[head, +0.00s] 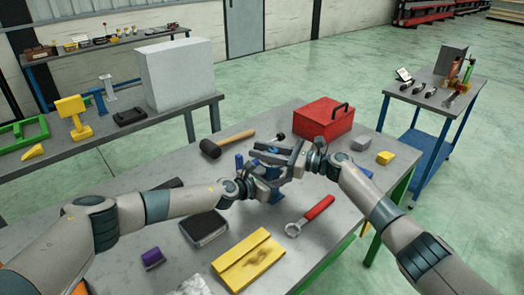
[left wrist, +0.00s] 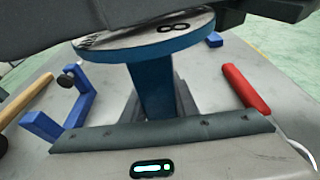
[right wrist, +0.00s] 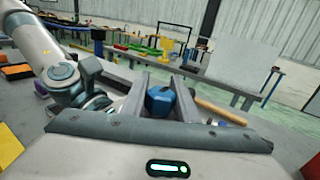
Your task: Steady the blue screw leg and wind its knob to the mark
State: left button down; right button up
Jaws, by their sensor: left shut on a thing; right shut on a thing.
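The blue screw leg (head: 275,194) stands on the grey workbench, partly hidden by both grippers in the head view. In the left wrist view its blue post (left wrist: 152,92) rises to a round disc (left wrist: 150,42) with a pale, marked top face. My left gripper (head: 266,183) is shut on the post below the disc. My right gripper (head: 268,155) is above it, shut on the blue knob (right wrist: 160,101), which sits between its fingers in the right wrist view. The right gripper's dark body covers part of the disc. I cannot make out the mark clearly.
Around the leg lie a mallet (head: 228,143), a red toolbox (head: 324,119), a red-handled wrench (head: 312,214), a yellow block (head: 248,262) and a black-topped box (head: 205,227). A blue bracket (left wrist: 76,112) stands near the post. A blue cart (head: 435,100) is at the right.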

jog(key=shift+w+f+m+t+h, duration=0.15)
jog(key=shift+m+t+h, duration=0.2)
jog(key=shift+t, duration=0.25)
jog(key=shift+w+d+m+t+h, duration=0.25)
jog(key=shift+m+t+h, duration=0.35)
jog(key=shift+m+t, duration=0.3)
jog(key=shift+w+d+m+t+h, duration=0.2)
jog(key=shift+m+t+h, duration=0.4)
jog(key=shift+t, duration=0.5)
jog(key=shift+w+a+r+m+t+h, duration=0.15)
jog(key=shift+r+m+t+h, duration=0.1)
jog(key=shift+m+t+h, duration=0.25)
jog(key=shift+w+a+r+m+t+h, duration=0.15)
jog(key=shift+r+m+t+h, duration=0.15)
jog(key=shift+t, duration=0.3)
jog(key=shift+w+d+f+m+t+h, duration=0.1)
jog(key=shift+d+m+t+h, duration=0.15)
jog(key=shift+m+t+h, duration=0.35)
jog(key=shift+w+d+f+m+t+h, duration=0.1)
jog(key=shift+d+f+m+t+h, duration=0.1)
jog(key=shift+m+t+h, duration=0.4)
jog(key=shift+d+f+m+t+h, duration=0.1)
jog(key=shift+d+m+t+h, duration=0.2)
jog(key=shift+m+h, duration=0.5)
jog(key=shift+d+h, duration=0.1)
jog(key=shift+h, duration=0.35)
jog(key=o, duration=1.1)
jog(key=shift+c, duration=0.2)
jog(key=v, duration=1.2)
jog(key=shift+f, duration=0.15)
